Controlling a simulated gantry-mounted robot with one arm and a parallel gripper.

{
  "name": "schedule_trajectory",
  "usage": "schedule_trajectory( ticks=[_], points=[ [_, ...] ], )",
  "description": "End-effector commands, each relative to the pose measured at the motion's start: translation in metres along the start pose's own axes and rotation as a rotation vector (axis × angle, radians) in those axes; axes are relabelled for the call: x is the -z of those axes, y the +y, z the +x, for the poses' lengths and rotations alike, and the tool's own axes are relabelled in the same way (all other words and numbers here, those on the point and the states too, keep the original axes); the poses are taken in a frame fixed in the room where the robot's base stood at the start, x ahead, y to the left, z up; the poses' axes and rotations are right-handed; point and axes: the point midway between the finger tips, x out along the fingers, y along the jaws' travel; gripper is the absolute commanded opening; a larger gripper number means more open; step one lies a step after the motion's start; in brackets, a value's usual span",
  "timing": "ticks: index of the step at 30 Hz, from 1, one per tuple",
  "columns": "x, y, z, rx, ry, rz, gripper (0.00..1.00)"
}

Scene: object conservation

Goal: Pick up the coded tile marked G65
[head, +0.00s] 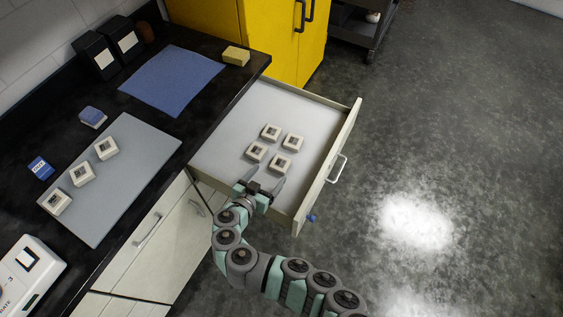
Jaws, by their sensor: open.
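Several cream tiles with dark coded faces lie in the open drawer (230,138): a back tile (270,132), a right tile (293,142), a left tile (256,151) and a front tile (280,163). More such tiles lie on the grey board (125,190): an upper tile (106,148), a middle tile (82,173) and a lower tile (56,202). The markings are too small to read, so I cannot tell which is G65. My gripper (263,178) is open and empty over the drawer's front part, just short of the front and left tiles.
The drawer front with its handle (336,168) stands out over the floor. On the counter are a blue cloth (172,80), a yellow sponge (236,55), a blue-topped block (92,117), a blue card (41,168) and a white device (28,275). A yellow cabinet (260,35) stands behind.

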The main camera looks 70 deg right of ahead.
Motion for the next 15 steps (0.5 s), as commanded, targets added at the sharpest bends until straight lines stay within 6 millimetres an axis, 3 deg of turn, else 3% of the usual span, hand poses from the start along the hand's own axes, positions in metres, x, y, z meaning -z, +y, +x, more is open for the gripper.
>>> schedule_trajectory(
  ticks=[15],
  points=[
    [0.003,0.008,0.056,-0.002,0.001,-0.001,0.8]
  ],
)
